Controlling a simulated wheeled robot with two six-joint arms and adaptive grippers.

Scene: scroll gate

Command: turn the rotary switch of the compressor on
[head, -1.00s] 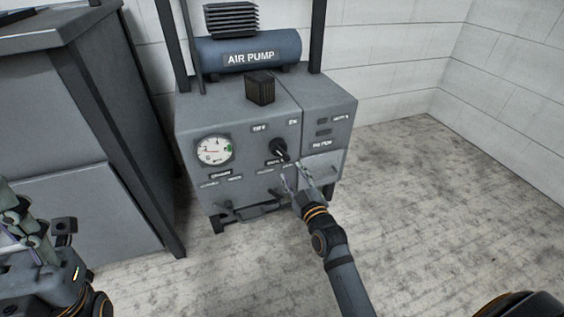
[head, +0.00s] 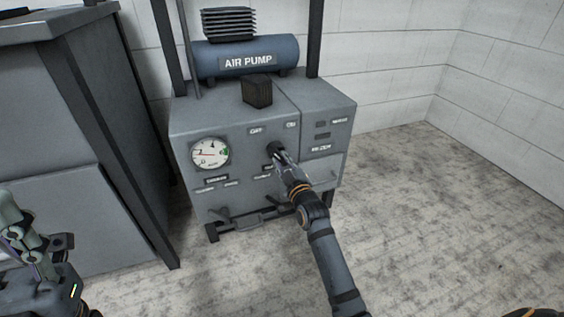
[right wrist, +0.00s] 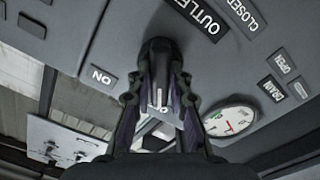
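The compressor (head: 235,165) is a grey cabinet with a blue air pump tank on top. Its dark rotary switch (head: 274,149) sits on the front panel, below the OFF and ON labels. My right gripper (head: 279,155) is at the switch and hides part of it. In the right wrist view the switch (right wrist: 160,65) is between the two fingers of my right gripper (right wrist: 160,85), which look closed on its sides. A white mark on the switch points toward the partly hidden OFF label.
A round gauge (head: 210,154) is left of the switch; it also shows in the right wrist view (right wrist: 229,119). A black box (head: 257,91) stands on the cabinet top. A grey cabinet (head: 60,120) stands at the left. Floor at the right is clear.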

